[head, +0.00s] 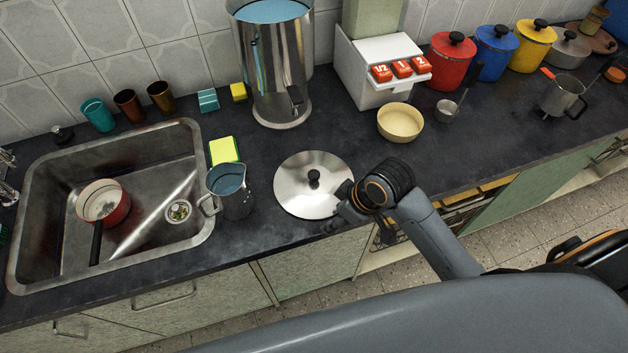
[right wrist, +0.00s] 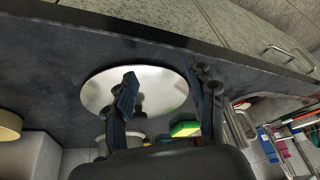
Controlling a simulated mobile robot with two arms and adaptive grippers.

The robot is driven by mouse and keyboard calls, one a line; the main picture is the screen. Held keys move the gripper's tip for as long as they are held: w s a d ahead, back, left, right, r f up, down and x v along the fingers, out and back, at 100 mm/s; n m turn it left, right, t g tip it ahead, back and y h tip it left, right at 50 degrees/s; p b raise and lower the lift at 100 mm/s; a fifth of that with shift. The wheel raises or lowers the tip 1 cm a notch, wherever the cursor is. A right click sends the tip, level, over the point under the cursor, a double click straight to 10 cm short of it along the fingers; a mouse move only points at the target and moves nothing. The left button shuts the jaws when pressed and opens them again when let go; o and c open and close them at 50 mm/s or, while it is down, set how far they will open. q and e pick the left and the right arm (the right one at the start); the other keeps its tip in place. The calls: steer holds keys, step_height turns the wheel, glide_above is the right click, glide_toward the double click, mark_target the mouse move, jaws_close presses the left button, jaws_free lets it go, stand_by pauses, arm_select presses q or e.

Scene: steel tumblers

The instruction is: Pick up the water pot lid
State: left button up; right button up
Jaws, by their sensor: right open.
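The water pot lid (head: 300,198) is a round, shiny steel disc with a black knob (head: 314,178). It lies flat on the dark counter, knob up, right of the steel jug. The tall steel water pot (head: 272,75) stands behind it, uncovered, with water inside. My right gripper (head: 342,204) is at the lid's right front edge in the head view, beside the knob and not around it. In the right wrist view the open fingers (right wrist: 168,88) show in front of the lid (right wrist: 100,90); one finger partly hides the knob. I cannot tell whether they touch the lid. My left gripper is not in view.
The steel jug (head: 234,200) with water stands left of the lid, near the sink (head: 140,245). A cream bowl (head: 400,122) and white dispenser (head: 375,90) stand behind to the right. The counter's front edge runs just in front of the lid.

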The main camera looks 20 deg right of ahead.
steer(key=w+r+n, duration=0.1)
steer(key=w, duration=0.1)
steer(key=w+r+n, duration=0.1)
steer(key=w+r, duration=0.1)
steer(key=w+r+n, duration=0.1)
steer(key=w+r, duration=0.1)
steer(key=shift+w+d+r+g, duration=0.1)
steer(key=shift+d+g, duration=0.2)
steer(key=shift+g, duration=0.1)
steer(key=w+d+r+n+y, duration=0.1)
steer(key=w+d+r+n, duration=0.2)
steer(key=w+r, duration=0.3)
steer(key=p, duration=0.2)
glide_above(315, 174)
steer(key=d, duration=0.1)
steer(key=shift+g, duration=0.4)
steer(key=f, duration=0.4)
steer(key=s+f, duration=0.1)
steer(key=f, duration=0.1)
steer(key=shift+d+f, duration=0.15)
steer(key=x, duration=0.4)
steer(key=shift+w+d+f+p, duration=0.1)
steer(key=shift+d+f+p, duration=0.15)
steer(key=shift+d+p, duration=0.15)
steer(key=shift+w+a+f, duration=0.1)
steer(key=shift+a+f, duration=0.1)
steer(key=shift+f, duration=0.3)
jaws_close()
